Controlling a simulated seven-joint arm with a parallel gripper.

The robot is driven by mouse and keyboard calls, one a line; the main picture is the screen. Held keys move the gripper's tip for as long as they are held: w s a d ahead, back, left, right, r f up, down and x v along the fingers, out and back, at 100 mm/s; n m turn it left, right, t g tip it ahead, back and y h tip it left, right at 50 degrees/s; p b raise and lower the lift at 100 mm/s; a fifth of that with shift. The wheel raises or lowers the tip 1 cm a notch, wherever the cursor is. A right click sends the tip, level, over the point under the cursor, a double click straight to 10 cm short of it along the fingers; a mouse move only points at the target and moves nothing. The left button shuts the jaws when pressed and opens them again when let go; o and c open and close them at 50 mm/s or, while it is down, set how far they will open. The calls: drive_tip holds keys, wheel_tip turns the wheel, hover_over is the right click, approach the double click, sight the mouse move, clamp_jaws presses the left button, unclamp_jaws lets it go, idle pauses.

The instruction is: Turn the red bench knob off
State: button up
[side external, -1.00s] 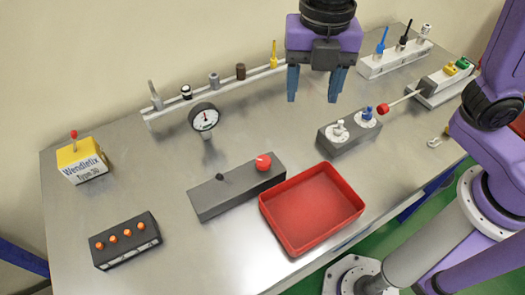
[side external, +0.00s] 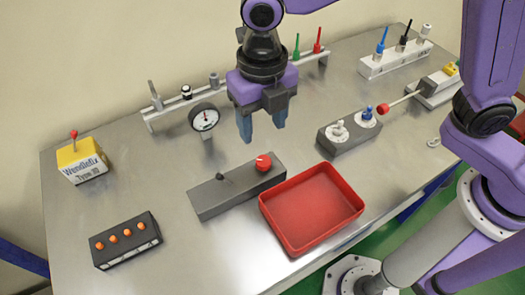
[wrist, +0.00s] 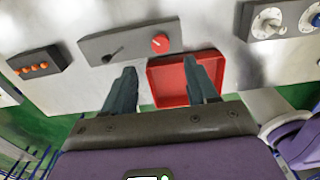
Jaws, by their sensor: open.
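The red bench knob (side external: 263,162) is a round red knob on the right end of a dark grey box (side external: 215,197). A small black switch (side external: 220,177) sits on the left part of the same box. In the wrist view the red knob (wrist: 160,42) shows ahead of the fingertips, with a pale mark on its face. My gripper (side external: 263,128) is open and empty, with its blue fingers pointing down. It hangs above the bench, behind and above the knob in the side view, and does not touch it.
A red tray (side external: 312,210) stands just in front of the knob box. A gauge (side external: 203,118) stands behind it to the left. A grey box with white and blue knobs (side external: 350,132) is to the right. A box with orange buttons (side external: 125,240) is at the front left.

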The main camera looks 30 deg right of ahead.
sight(262, 159)
wheel_tip(262, 159, down, 9)
drive_tip(key=shift+f, duration=0.15)
idle(0.4)
drive_tip(key=c, duration=1.1)
